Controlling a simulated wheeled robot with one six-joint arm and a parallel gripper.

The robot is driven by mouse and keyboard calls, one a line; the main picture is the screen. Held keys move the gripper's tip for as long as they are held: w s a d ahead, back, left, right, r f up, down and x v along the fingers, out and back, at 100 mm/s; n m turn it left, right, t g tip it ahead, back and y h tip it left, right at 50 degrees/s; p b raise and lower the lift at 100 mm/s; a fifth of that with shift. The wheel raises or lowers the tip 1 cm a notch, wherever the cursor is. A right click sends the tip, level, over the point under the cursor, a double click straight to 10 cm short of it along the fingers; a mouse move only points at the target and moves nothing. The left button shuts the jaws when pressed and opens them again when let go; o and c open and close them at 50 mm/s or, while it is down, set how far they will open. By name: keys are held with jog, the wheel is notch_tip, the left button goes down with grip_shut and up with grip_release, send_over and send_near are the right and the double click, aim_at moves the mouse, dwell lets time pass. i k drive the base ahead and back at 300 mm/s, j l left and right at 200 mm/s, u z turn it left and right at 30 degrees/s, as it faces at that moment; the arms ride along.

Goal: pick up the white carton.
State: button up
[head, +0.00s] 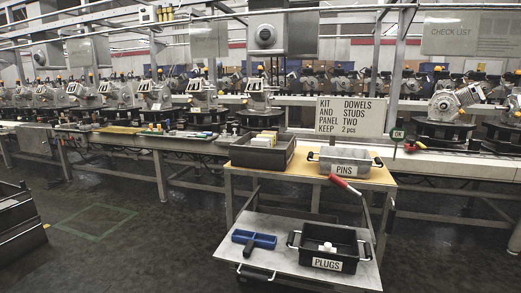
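No part of my gripper shows in the head view. Several small white and yellow box-like items (265,138) stand close together in a dark open bin (246,155) on the wooden top of a workbench cart. One or more may be the white carton, but they are too small to tell apart. A small white object (327,247) lies in the black bin labelled PLUGS (350,252) on the cart's lower shelf. I cannot tell whether it is a carton.
A grey tray labelled PINS (318,166) and a red-handled tool (345,185) are on the cart's right. A blue tray (264,241) lies on the lower shelf (284,260). Engines line the conveyor behind. Dark bins (18,225) stand far left. Floor between is clear.

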aim_at(255, 142)
jog(key=i+j, duration=0.1)
jog(key=i, duration=0.55)
jog(key=i+j, duration=0.1)
jog(key=i, duration=0.55)
jog(key=i+j+z, duration=0.1)
jog(key=i, duration=0.6)
jog(key=i+j, duration=0.2)
jog(key=i, duration=0.45)
